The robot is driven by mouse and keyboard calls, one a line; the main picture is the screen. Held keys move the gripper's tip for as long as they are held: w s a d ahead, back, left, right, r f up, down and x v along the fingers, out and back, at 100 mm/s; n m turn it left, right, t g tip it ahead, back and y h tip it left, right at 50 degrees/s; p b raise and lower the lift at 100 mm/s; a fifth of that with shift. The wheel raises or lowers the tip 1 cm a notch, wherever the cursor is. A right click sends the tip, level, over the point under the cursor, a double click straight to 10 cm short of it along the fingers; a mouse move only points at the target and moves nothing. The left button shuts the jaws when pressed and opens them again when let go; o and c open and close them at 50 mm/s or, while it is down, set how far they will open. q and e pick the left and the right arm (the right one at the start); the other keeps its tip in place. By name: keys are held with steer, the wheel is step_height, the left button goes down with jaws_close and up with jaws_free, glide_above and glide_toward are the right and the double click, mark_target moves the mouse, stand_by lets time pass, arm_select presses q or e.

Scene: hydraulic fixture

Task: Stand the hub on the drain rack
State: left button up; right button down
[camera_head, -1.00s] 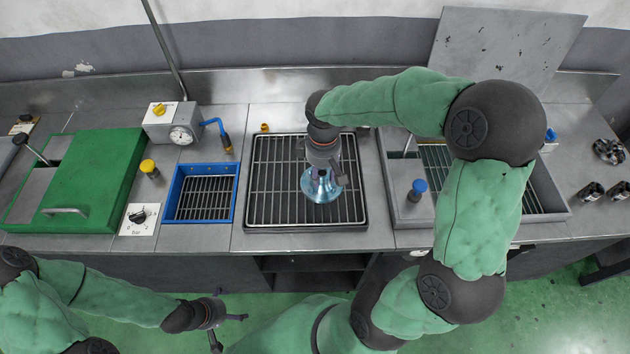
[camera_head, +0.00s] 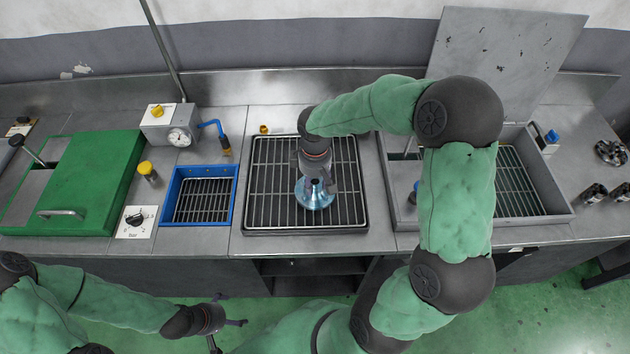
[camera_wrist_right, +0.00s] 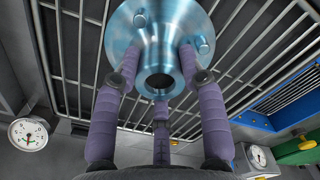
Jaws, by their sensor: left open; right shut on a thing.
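The hub (camera_head: 314,194) is a shiny blue-silver metal part with a wide round flange and a narrower neck. My right gripper (camera_head: 317,178) points down and is shut on it, over the drain rack (camera_head: 268,200), a black-framed wire grate in the middle of the counter. In the right wrist view the hub (camera_wrist_right: 160,40) sits between the fingers, flange away from me, with the grate bars behind it. I cannot tell whether the flange touches the bars. My left gripper (camera_head: 231,333) is open and empty, low in front of the counter.
A blue-framed basket (camera_head: 236,185) stands left of the rack, beside a gauge box (camera_head: 171,126) and a green lid (camera_head: 90,180). A grey basin (camera_head: 545,190) stands at the right. Dark metal parts (camera_head: 610,153) lie at the far right.

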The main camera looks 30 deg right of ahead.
mark_target(315, 181)
steer(key=c, duration=0.7)
jaws_free()
steer(key=shift+f, duration=0.15)
steer(key=shift+r, duration=0.5)
step_height(315, 181, up, 11)
steer(key=p, duration=0.3)
steer(key=shift+r, duration=0.2)
